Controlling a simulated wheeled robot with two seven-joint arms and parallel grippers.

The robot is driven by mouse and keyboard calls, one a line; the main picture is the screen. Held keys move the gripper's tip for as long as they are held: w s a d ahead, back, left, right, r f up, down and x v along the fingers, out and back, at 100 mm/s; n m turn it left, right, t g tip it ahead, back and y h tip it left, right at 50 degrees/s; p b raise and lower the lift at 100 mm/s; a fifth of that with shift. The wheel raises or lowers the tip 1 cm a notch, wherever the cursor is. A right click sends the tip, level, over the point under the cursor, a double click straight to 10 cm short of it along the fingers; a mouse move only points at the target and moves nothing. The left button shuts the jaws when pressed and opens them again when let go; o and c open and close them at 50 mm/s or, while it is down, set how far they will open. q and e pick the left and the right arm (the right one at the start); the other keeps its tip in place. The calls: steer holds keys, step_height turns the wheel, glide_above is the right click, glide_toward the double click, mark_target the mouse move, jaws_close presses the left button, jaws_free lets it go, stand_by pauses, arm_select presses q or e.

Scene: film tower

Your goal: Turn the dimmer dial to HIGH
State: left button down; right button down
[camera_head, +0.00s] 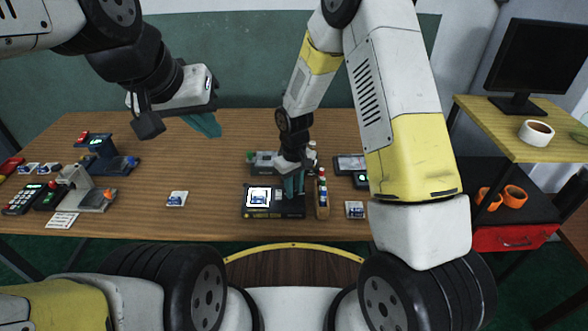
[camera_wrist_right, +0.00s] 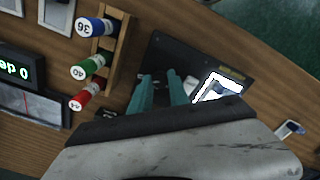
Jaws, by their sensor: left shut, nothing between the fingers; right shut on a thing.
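The black light box (camera_head: 274,212) with a lit white panel (camera_head: 258,197) sits near the table's front edge, and its panel also shows in the right wrist view (camera_wrist_right: 217,87). My right gripper (camera_head: 293,187) points down over the box's right part. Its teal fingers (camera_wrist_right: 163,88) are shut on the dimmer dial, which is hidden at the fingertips. The dial's setting cannot be read. My left gripper (camera_head: 207,124) is shut and empty, raised above the left-middle of the table.
A wooden rack (camera_head: 322,206) of colour-capped bottles (camera_wrist_right: 95,26) stands close to the box's right. A small card (camera_head: 177,199) lies to its left, another (camera_head: 355,210) to its right. Devices (camera_head: 92,190) crowd the table's left end. The table's left-middle is mostly clear.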

steer(key=c, duration=1.5)
jaws_free()
steer(key=shift+r, duration=3.95)
steer(key=s+d+r+m+t+y, duration=0.15)
steer(key=s+d+r, duration=0.25)
steer(key=r, duration=0.4)
steer(key=s+d+r+m+t, duration=0.1)
steer(key=s+d+r+m, duration=0.2)
steer(key=r, duration=0.4)
steer(key=s+d+r+t, duration=0.2)
steer(key=s+d+r, duration=0.2)
steer(key=r, duration=0.4)
steer(key=s+d+r, duration=0.1)
steer(key=s, duration=0.2)
steer(key=s+d+r+m+t, duration=0.1)
steer(key=s, duration=0.1)
steer(key=s+d+r+m, duration=0.1)
steer(key=s, duration=0.2)
steer(key=shift+s+t+y, duration=0.3)
steer(key=shift+t+y, duration=0.05)
